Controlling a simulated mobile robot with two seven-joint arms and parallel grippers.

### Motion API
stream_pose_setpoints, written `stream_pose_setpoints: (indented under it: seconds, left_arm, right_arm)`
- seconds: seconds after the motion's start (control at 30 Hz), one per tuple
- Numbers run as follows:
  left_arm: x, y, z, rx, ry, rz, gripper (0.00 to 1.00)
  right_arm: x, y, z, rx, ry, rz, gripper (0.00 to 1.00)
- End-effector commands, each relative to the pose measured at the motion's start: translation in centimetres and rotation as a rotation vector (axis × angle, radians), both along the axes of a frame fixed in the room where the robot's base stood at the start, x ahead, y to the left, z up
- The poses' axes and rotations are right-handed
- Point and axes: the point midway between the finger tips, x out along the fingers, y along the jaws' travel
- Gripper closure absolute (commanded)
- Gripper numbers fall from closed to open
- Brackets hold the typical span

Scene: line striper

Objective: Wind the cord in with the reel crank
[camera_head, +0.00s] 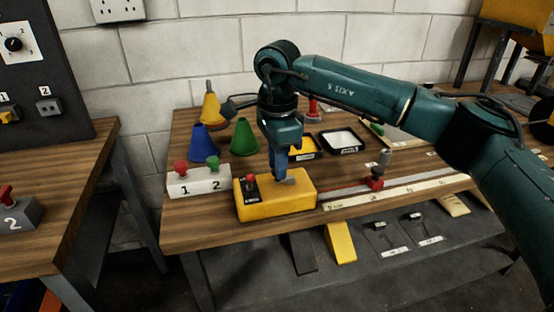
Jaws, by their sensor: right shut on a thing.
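A yellow box (275,204) sits near the front edge of the wooden table, with a black panel and a red knob (250,182) on its top left. My right gripper (283,180) points down onto the top of this box. It is shut on a small grey part there, which looks like the reel crank; the fingers hide most of it. A thin reddish line, perhaps the cord, runs from the box's right side toward a red slider (375,183) with a grey knob. My left gripper is out of view.
A white block (198,182) with red and green buttons stands left of the box. Blue (203,146), green (243,140) and yellow (210,107) cones stand behind. A black tray (341,150) lies further back. A ruler strip (405,189) lies right; pedals (340,243) sit below.

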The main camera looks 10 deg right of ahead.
Motion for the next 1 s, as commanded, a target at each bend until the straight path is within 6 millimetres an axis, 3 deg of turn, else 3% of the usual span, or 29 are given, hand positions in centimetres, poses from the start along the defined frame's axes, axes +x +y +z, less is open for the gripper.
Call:
stream_pose_setpoints:
  seconds: [0.5,1.0]
  left_arm:
    - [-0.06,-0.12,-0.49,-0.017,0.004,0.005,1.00]
    - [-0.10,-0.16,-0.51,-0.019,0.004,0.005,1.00]
  right_arm:
    - [-0.87,-0.29,0.05,0.001,-0.001,0.324,1.00]
    - [-0.99,-0.38,0.09,0.001,0.000,0.376,1.00]
